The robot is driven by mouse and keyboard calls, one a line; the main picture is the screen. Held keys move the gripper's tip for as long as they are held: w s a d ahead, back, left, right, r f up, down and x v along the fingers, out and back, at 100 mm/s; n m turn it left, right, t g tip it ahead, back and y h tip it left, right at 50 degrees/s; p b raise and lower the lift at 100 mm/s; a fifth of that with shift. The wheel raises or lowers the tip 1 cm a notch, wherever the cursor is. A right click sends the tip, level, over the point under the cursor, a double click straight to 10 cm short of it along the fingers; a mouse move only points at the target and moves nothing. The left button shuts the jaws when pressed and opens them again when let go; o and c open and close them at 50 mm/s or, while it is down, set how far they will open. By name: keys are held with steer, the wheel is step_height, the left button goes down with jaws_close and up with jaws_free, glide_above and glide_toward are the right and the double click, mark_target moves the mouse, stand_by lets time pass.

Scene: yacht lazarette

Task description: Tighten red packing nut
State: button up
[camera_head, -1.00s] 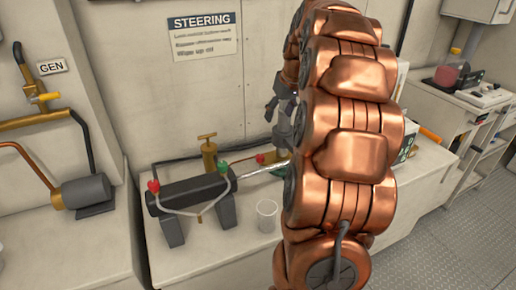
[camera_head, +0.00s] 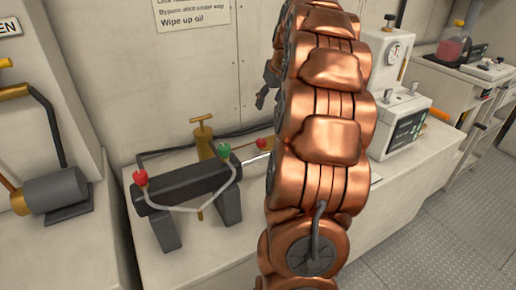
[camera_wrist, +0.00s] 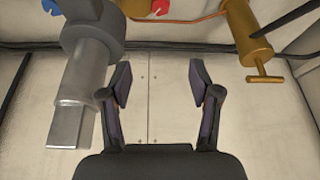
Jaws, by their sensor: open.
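A black steering cylinder (camera_head: 185,187) lies on two dark supports on the bench. A red fitting (camera_head: 139,178) sits on its left end, a green fitting (camera_head: 224,150) near its right end. A smaller red part (camera_head: 261,144) shows beyond, beside the rod. I cannot tell which red part is the packing nut. In the wrist view a red part (camera_wrist: 160,8) shows at the top edge, cut off. My gripper (camera_wrist: 161,85) is open and empty, apart from it. In the head view it is mostly hidden behind my arm, above the bench near the wall.
A brass T-handle valve (camera_head: 203,132) stands behind the cylinder; it also shows in the wrist view (camera_wrist: 264,78). A grey metal body (camera_wrist: 88,85) is close to the left finger there. White instrument boxes (camera_head: 402,125) stand right of my arm. A grey motor (camera_head: 55,190) is at far left.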

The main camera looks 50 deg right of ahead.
steer(key=b, duration=0.8)
glide_toward(262, 140)
steer(key=f, duration=0.1)
steer(key=shift+x, duration=4.1)
steer(key=shift+w+r, duration=0.1)
steer(key=shift+w, duration=0.05)
steer(key=c, duration=1.1)
